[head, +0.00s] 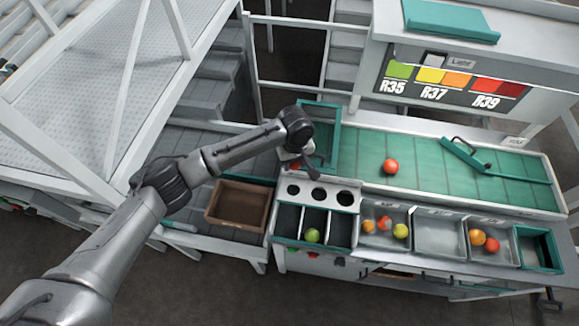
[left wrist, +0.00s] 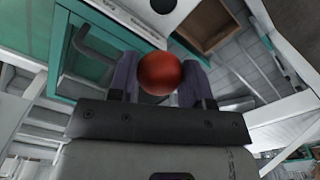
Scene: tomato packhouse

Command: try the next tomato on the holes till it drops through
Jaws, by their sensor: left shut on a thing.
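My left gripper (head: 304,162) is shut on a red tomato (left wrist: 160,73), which sits between its two purple-grey fingers in the left wrist view. In the head view the tomato is mostly hidden behind the gripper. The gripper is just behind the white plate with three dark holes: left hole (head: 292,189), middle hole (head: 319,194) and right hole (head: 344,198). The tomato appears above and apart from the plate. A green tomato (head: 312,235) lies in the middle compartment below the holes. Another red tomato (head: 390,166) lies on the green belt (head: 430,180). My right gripper is not in view.
A brown box (head: 238,222) stands left of the plate. To the right, one grey tray (head: 383,246) holds several tomatoes, the middle tray (head: 440,237) is empty, and another (head: 505,240) holds orange-red ones. A teal-rimmed bin (head: 540,267) is at the far right. A colour chart (head: 450,82) stands behind the belt.

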